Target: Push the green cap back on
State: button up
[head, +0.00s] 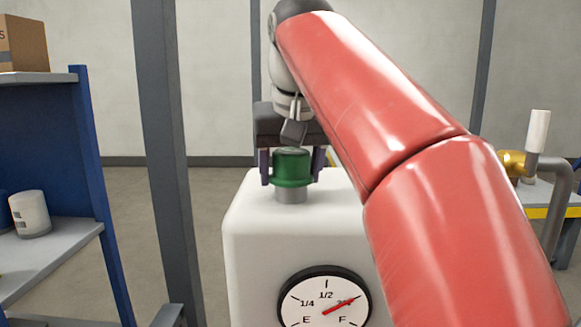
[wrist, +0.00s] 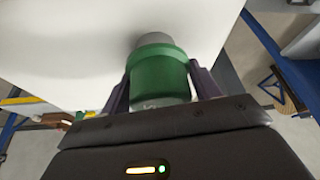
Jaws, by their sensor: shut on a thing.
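The green cap (head: 292,167) is above or on the short grey neck (head: 291,195) on top of the white tank (head: 240,215). My gripper (head: 292,170) has one dark finger on each side of the cap and is shut on it. In the wrist view the green cap (wrist: 160,75) sits between the two fingers (wrist: 160,88), with the grey neck (wrist: 155,38) directly beyond it. The cap looks upright and lined up with the neck. I cannot tell how far down on the neck it sits.
A round gauge (head: 325,298) is on the tank's front. A blue shelf (head: 85,150) with a white canister (head: 29,213) and a cardboard box (head: 22,43) stands left, beside a grey post (head: 165,130). A brass valve (head: 512,163) with piping is at the right.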

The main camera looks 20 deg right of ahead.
jog(key=shift+f, duration=0.1)
jog(key=o, duration=1.1)
jog(key=p+v, duration=0.2)
jog(key=v, duration=0.5)
jog(key=shift+s+r, duration=0.15)
jog(key=shift+r, duration=0.25)
jog(key=shift+s, duration=0.1)
